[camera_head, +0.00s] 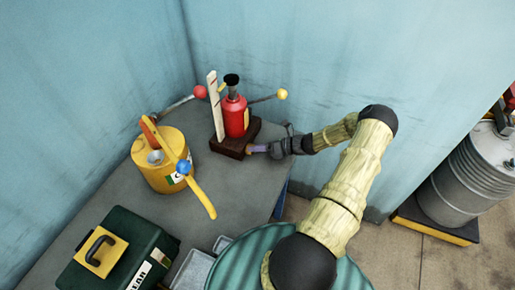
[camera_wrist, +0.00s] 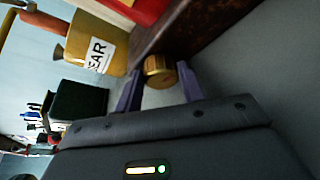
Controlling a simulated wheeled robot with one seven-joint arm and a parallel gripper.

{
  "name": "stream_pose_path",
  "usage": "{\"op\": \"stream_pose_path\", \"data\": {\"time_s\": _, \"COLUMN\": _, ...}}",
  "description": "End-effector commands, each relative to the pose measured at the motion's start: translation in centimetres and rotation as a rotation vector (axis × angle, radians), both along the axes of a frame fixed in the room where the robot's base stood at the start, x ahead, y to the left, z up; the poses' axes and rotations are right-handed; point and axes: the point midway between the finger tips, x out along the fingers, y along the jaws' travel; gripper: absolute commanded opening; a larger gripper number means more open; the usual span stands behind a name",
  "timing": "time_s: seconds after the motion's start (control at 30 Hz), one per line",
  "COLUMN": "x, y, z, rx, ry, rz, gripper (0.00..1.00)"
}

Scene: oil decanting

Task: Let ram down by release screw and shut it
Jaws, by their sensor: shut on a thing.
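A red jack (camera_head: 235,116) stands upright on a dark wooden base (camera_head: 226,146) on the grey bench. Its black-topped ram (camera_head: 232,80) shows above the red body, beside a pale upright strip (camera_head: 214,105). In the wrist view, the brass release screw knob (camera_wrist: 155,66) sticks out from the side of the dark base (camera_wrist: 185,25). My gripper (camera_head: 257,149) is at the base's front right side. Its two purple-grey fingers lie on either side of the knob and are shut on it. The knob's shank is mostly hidden, and I cannot tell how far it is turned.
A lever with a yellow ball (camera_head: 281,94) sticks out right of the jack; a red ball (camera_head: 200,92) is on its left. A yellow oil can (camera_head: 160,178) stands close left, with a dark green case (camera_head: 118,250) in front. Blue walls close in behind.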

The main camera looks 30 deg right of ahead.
Motion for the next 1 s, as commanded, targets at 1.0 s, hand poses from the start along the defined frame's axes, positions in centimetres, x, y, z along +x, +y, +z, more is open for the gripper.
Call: {"op": "stream_pose_path", "data": {"time_s": 1.0, "x": -2.5, "y": -3.3, "z": 1.0, "rx": -0.006, "ry": -0.001, "rz": 0.004, "gripper": 0.48}}
